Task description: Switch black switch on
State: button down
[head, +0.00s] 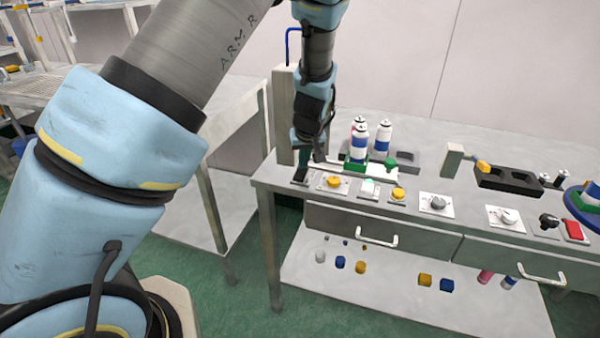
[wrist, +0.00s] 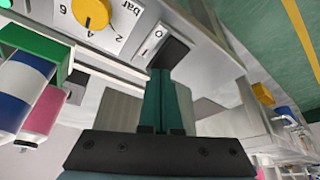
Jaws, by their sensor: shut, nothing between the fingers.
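The black switch (head: 300,174) sits at the left front corner of the metal table, on a small plate. In the wrist view the black switch (wrist: 172,52) shows beside a white plate marked I and O.
A yellow knob (head: 333,181) on a dial plate is right of the switch. More knobs and a red button (head: 573,230) line the front edge. A grey post (head: 284,115) rises near the left corner.

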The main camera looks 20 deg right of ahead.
aim_at(303, 171)
jog(key=shift+f+b, duration=0.3)
jog(key=shift+f, duration=0.1)
dwell(0.6)
jog(key=shift+r, duration=0.1)
notch_tip(303, 171, up, 10)
jog(key=p, duration=0.7)
jog(key=shift+p, duration=0.35)
dwell(0.3)
dwell(0.4)
jog(key=a+r+n+g, duration=0.1)
jog(key=a+r, duration=0.2)
jog(key=a, duration=0.8)
jog(key=a+r+g, duration=0.1)
jog(key=a+r, duration=0.2)
jog(key=a, duration=0.8)
jog(key=s+a+r, duration=0.3)
jog(key=s+a, duration=0.7)
jog(key=a, duration=0.4)
jog(key=shift+a+r+g+y, duration=0.2)
jog(key=shift+r+g+y, duration=0.2)
